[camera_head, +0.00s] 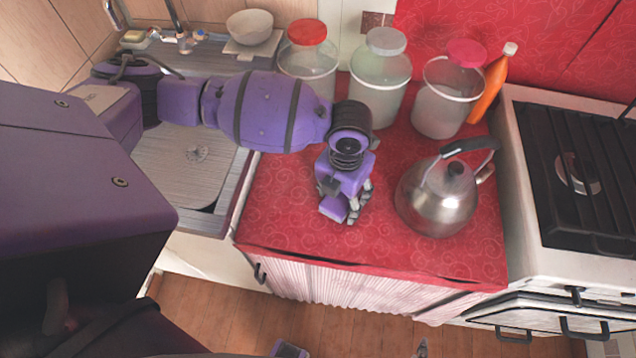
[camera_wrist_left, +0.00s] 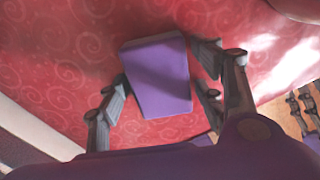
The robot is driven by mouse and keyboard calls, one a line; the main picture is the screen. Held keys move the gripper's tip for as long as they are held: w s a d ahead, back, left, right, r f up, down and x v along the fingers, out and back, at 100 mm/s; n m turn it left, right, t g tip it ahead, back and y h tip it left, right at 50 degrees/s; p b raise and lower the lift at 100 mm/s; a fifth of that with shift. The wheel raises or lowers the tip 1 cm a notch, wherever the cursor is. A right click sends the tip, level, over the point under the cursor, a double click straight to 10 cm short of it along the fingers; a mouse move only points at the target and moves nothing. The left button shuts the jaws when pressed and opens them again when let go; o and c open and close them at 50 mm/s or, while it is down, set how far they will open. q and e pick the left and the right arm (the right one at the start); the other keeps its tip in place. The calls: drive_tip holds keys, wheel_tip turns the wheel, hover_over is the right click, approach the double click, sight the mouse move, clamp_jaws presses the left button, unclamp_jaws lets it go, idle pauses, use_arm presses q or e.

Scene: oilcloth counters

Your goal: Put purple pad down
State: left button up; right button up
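The purple pad (camera_wrist_left: 157,80) is a small flat block. In the left wrist view it lies between the fingers of my left gripper (camera_wrist_left: 160,82), with fingertips against its left and right edges. My left gripper appears shut on it. In the head view the pad (camera_head: 333,207) shows at the fingertips of my left gripper (camera_head: 349,203), low over the red counter (camera_head: 290,225), left of the kettle. I cannot tell if its underside touches the cloth. Dark finger-like parts (camera_wrist_left: 305,105) at the right edge of the wrist view may be my right gripper; their state is unclear.
A steel kettle (camera_head: 437,198) stands right of my left gripper. Several lidded jars (camera_head: 378,85) and an orange bottle (camera_head: 489,85) stand behind. The sink (camera_head: 185,170) is left, the stove (camera_head: 585,170) right. The counter's front-left part is clear.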

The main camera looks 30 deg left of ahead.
sight(341, 196)
use_arm(q)
drive_tip(key=shift+r, duration=0.1)
drive_tip(key=shift+w+r, duration=0.15)
drive_tip(key=shift+r, duration=0.35)
wheel_tip(341, 196, up, 11)
drive_tip(key=shift+r+p, duration=0.15)
drive_tip(key=shift+p, duration=0.3)
drive_tip(key=shift+s, duration=0.2)
